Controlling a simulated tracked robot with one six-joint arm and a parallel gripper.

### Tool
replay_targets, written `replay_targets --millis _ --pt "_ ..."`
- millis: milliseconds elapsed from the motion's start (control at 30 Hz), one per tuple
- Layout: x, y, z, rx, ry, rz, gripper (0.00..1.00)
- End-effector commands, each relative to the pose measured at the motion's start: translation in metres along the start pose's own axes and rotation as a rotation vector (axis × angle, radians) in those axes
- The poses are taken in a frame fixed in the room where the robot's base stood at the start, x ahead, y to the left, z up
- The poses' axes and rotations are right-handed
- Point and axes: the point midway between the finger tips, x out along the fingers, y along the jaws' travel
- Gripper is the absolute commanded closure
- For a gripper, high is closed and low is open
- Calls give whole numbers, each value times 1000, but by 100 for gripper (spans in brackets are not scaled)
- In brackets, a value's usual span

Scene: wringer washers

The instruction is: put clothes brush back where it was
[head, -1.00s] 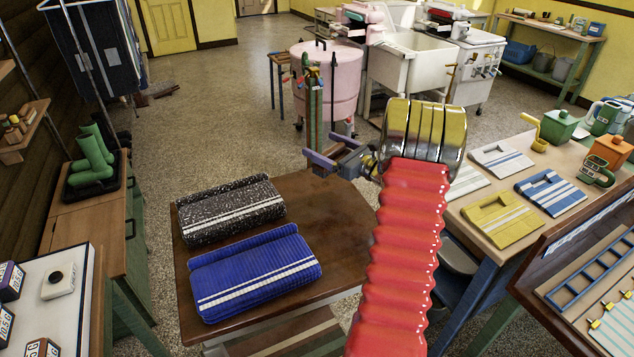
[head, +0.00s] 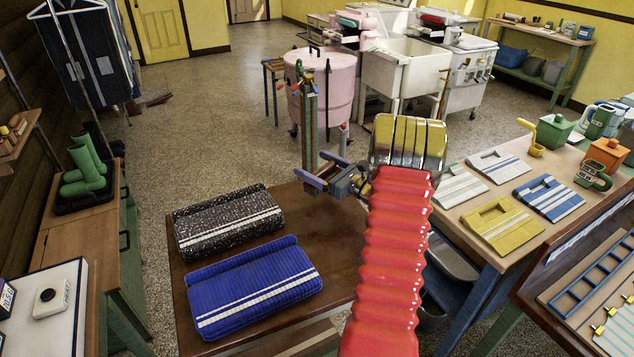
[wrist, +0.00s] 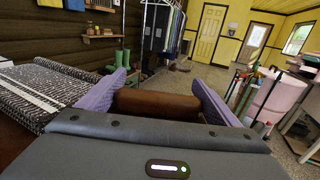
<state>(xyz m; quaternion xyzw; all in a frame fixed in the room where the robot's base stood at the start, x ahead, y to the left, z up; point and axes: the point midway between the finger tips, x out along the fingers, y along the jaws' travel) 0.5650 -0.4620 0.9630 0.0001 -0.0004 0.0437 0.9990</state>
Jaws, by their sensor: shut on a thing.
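My gripper (head: 313,171) has purple fingers and is at the end of my red ribbed arm, above the far right part of the brown table. In the wrist view the fingers (wrist: 157,86) are shut on a brown, rounded, wood-like piece (wrist: 155,103), which I take to be the clothes brush. Its bristles cannot be made out. In the head view the brush is hard to tell from the brown tabletop. A speckled black folded textile (head: 228,224) and a blue one (head: 255,290) lie on the table (head: 330,258), left of my gripper.
A tall narrow stand (head: 309,125) and a pink washer tub (head: 328,90) stand beyond my gripper. At right a bench (head: 462,225) holds folded cloths and canisters. Boots (head: 84,170) sit on a left cabinet.

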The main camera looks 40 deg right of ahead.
Motion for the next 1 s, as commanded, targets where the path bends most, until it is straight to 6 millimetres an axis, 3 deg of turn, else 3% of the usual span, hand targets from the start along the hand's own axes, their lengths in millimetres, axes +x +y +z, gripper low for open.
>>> replay_targets --millis 133,467,800,1000 --pt "0 -1 -13 -1 -2 0 44" --pt "-1 -1 -15 -1 -1 -1 44" --pt "-1 -1 -50 1 0 -2 44" --pt "-2 -2 -51 -1 -1 -2 44"
